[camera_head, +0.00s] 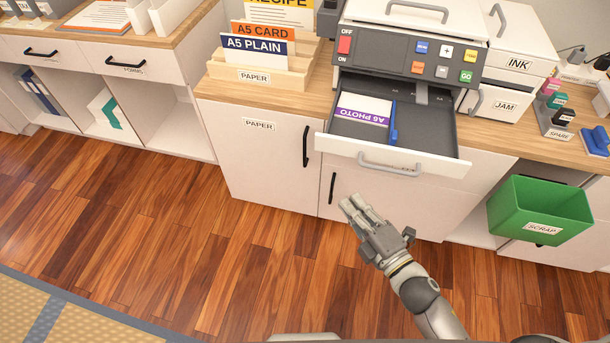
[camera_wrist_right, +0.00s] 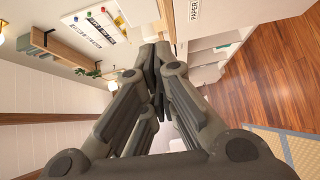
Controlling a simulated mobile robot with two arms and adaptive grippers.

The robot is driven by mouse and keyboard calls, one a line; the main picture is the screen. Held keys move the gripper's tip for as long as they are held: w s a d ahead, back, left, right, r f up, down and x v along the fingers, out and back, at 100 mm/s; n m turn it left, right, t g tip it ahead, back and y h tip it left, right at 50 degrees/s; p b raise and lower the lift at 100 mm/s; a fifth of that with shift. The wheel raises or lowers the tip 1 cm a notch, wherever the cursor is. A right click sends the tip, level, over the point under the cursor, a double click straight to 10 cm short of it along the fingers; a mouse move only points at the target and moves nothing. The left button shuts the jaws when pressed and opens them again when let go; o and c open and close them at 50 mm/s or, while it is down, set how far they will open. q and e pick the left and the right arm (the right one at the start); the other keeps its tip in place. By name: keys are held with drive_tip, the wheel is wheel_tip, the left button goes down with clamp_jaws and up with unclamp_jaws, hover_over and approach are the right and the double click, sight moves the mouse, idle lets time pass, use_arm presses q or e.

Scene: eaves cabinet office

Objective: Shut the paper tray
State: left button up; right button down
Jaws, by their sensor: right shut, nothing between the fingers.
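The paper tray (camera_head: 435,157) of the printer (camera_head: 413,45) is pulled out toward me, with a grey handle on its white front. Inside it lie a stack of A6 photo paper (camera_head: 361,112) and a blue guide (camera_head: 394,124). My right gripper (camera_head: 352,203) is in front of the lower cabinet, below and left of the tray handle, apart from it. In the right wrist view its fingers (camera_wrist_right: 155,62) are together and empty. My left gripper is not in view.
A green scrap bin (camera_head: 540,207) hangs at the right below the counter. A wooden paper rack (camera_head: 262,70) stands left of the printer. The ink and jam doors (camera_head: 497,106) are at the printer's right side. The wooden floor in front is clear.

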drive_tip(key=a+r+n, duration=0.1)
drive_tip(key=r, duration=0.1)
approach(316, 144)
drive_tip(key=w+a, duration=0.2)
drive_tip(key=shift+w+f+y+b, duration=0.2)
drive_tip(key=shift+w+y+b, duration=0.1)
drive_tip(key=shift+w, duration=0.7)
